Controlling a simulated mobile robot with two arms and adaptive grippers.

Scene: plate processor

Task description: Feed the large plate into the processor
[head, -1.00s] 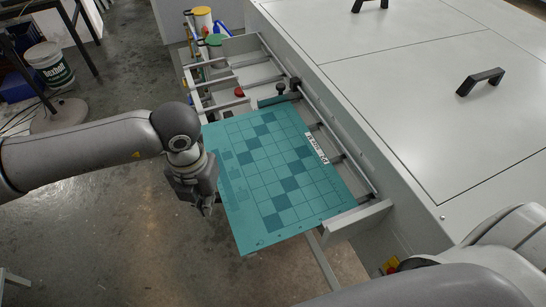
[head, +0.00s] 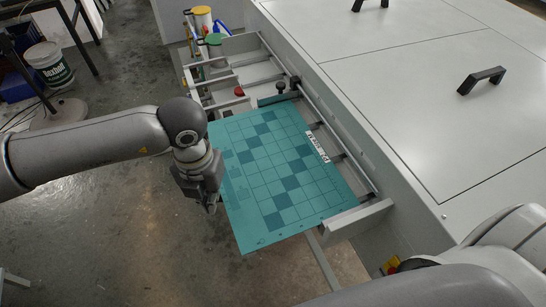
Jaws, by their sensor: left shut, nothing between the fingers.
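The large plate (head: 275,170) is a teal sheet with a grid of lighter and darker squares. It lies flat on the feed rack (head: 350,220) at the side of the processor (head: 400,90), with its left edge overhanging the floor. A white label is on its right side. My left gripper (head: 211,207) is shut and empty, pointing down beside the plate's left edge. I cannot tell whether it touches the edge. My right arm shows at the lower right, but its gripper is out of view.
The processor's flat white lid has black handles (head: 482,80). A black knob (head: 281,87) and a red button (head: 239,91) are by the plate's far edge. Bottles (head: 203,18) stand at the rack's far end. A white bucket (head: 50,65) stands on the floor at left.

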